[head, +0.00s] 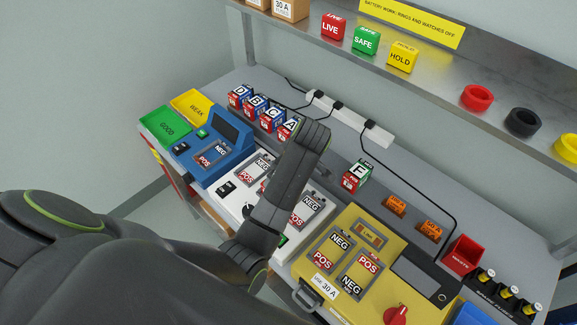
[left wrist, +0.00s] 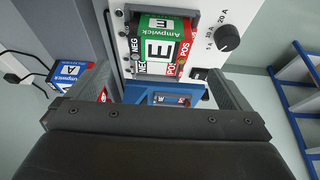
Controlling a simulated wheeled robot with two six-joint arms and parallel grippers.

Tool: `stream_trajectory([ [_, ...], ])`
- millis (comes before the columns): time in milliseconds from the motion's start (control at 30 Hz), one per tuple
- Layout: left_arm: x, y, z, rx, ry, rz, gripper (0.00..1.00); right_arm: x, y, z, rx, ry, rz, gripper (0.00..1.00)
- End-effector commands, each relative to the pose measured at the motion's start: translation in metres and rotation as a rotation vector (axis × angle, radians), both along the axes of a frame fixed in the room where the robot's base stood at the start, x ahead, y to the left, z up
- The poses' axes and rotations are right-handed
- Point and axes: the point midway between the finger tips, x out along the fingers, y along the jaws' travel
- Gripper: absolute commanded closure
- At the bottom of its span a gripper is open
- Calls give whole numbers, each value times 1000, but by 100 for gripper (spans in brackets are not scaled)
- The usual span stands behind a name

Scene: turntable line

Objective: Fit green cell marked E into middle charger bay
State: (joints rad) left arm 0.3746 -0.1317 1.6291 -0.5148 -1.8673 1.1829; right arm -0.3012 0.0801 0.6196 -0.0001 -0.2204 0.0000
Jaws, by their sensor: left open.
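The green cell E (left wrist: 160,48) shows in the left wrist view at a bay of the white charger (left wrist: 200,45), between dark end pieces. Its red POS end is to the right and its dark NEG end to the left. I cannot tell whether it is fully seated. My left gripper (left wrist: 164,76) is open, its fingers apart on either side below the cell, not gripping it. In the head view my left arm hides the gripper, cell E and the middle of the white charger (head: 233,206); the bays on either side look empty. My right gripper is not in view.
Cells D, B, C and A (head: 287,130) stand behind the charger; green cell F (head: 357,176) stands further right. A blue unit (head: 200,165) with GOOD and WEAK trays is left, a yellow unit (head: 342,240) right. A shelf (head: 430,70) hangs above; cables cross the back.

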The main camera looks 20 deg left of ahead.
Motion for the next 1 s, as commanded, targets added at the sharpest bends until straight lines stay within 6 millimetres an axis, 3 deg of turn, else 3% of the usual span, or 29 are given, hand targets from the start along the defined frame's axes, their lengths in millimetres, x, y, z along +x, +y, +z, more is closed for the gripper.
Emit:
stream_trajectory([
  [267,-3,-10,25,1,-1,1,0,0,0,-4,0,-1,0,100],
  [1000,-3,-10,26,1,0,0,0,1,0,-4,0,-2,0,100],
])
